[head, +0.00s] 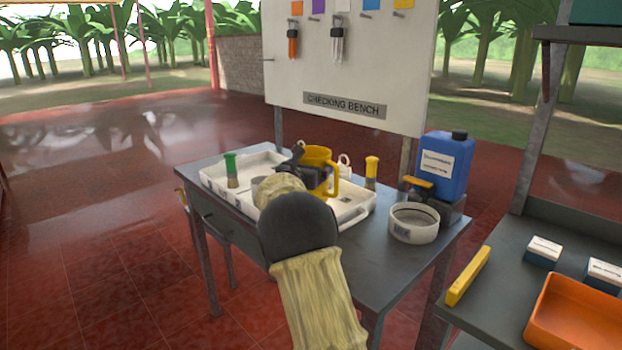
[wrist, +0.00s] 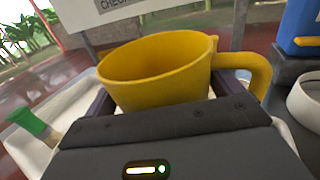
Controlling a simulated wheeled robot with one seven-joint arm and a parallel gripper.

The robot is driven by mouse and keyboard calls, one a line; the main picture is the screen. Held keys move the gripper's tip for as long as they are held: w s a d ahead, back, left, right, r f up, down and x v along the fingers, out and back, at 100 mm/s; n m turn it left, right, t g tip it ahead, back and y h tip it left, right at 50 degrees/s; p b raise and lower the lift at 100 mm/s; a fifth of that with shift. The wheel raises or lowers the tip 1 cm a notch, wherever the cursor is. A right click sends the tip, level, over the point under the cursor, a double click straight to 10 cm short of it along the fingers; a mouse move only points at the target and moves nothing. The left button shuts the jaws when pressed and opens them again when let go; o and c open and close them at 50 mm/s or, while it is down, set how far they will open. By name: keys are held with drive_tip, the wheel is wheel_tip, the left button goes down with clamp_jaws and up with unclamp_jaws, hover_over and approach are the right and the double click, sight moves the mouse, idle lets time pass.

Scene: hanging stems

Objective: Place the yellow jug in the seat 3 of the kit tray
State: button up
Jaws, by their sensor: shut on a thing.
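The yellow jug (head: 321,162) is in my gripper (head: 299,172), above the white kit tray (head: 357,213) on the dark bench. In the wrist view the jug (wrist: 155,80) fills the middle, upright or nearly so, with its open mouth up and its handle to the right. My gripper (wrist: 160,108) is shut on it, with a dark finger on each side of its body. My arm hides much of the tray's middle and front. I cannot tell which seat is seat 3, nor whether the jug's base touches the tray.
In the tray's left part stands a green-capped container (head: 231,168). A yellow-topped container (head: 371,172) stands at the tray's right back. A white round tub (head: 414,223) and a blue canister (head: 444,165) are on the bench's right. A sign board (head: 350,65) rises behind.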

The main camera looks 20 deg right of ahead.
wheel_tip(320, 180, down, 3)
drive_tip(key=shift+f+b, duration=0.2)
drive_tip(key=shift+b, duration=0.1)
drive_tip(key=o, duration=0.7)
drive_tip(key=shift+r, duration=0.1)
drive_tip(key=v, duration=1.2)
